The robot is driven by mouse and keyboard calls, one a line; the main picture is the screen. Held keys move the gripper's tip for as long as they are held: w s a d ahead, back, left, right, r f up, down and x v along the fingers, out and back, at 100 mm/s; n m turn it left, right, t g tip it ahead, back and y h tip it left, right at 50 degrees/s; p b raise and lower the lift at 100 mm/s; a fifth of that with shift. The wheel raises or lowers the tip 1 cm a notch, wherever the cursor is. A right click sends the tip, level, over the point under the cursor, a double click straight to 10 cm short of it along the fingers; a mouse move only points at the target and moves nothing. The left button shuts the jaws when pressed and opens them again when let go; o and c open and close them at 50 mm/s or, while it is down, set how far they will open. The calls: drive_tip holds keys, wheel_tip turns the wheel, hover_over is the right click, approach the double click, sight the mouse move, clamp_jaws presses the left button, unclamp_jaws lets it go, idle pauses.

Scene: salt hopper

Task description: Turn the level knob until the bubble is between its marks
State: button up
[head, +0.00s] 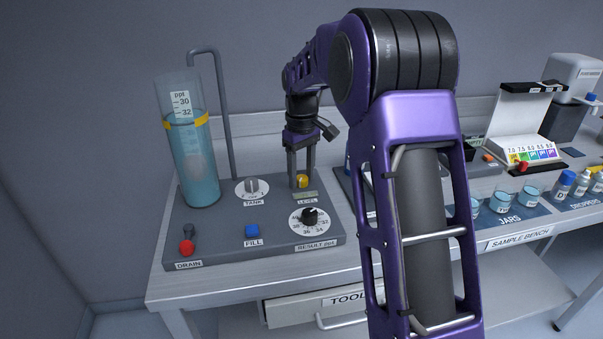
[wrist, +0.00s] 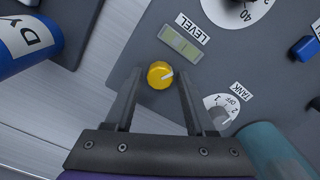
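My gripper (wrist: 159,84) is open in the wrist view, with one finger on each side of the knob and a visible gap to both. The head view shows my gripper (head: 302,178) pointing down at the yellow knob (head: 301,181), its fingers partly in front of it. The level vial (wrist: 180,43) is a pale greenish strip next to the knob; it is also in the head view (head: 305,195). The bubble's position between the marks is too small to tell.
The panel also holds the TANK knob (head: 251,189), the RESULT dial (head: 309,217), the blue FILL button (head: 252,231) and the red-tipped DRAIN lever (head: 187,246). The water cylinder (head: 194,165) stands at the panel's left.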

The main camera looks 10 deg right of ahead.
sight(302, 177)
clamp_jaws()
drive_tip(key=shift+r+m+p, duration=0.2)
drive_tip(key=shift+m+p, duration=0.3)
drive_tip(key=shift+p, duration=0.15)
drive_tip(key=shift+f+m+p, duration=0.15)
drive_tip(key=shift+m+p, duration=0.25)
drive_tip(key=shift+m, duration=0.4)
drive_tip(key=shift+o, duration=1.6)
unclamp_jaws()
wheel_tip(302, 177, up, 17)
drive_tip(key=p, duration=0.3)
drive_tip(key=shift+r, duration=0.2)
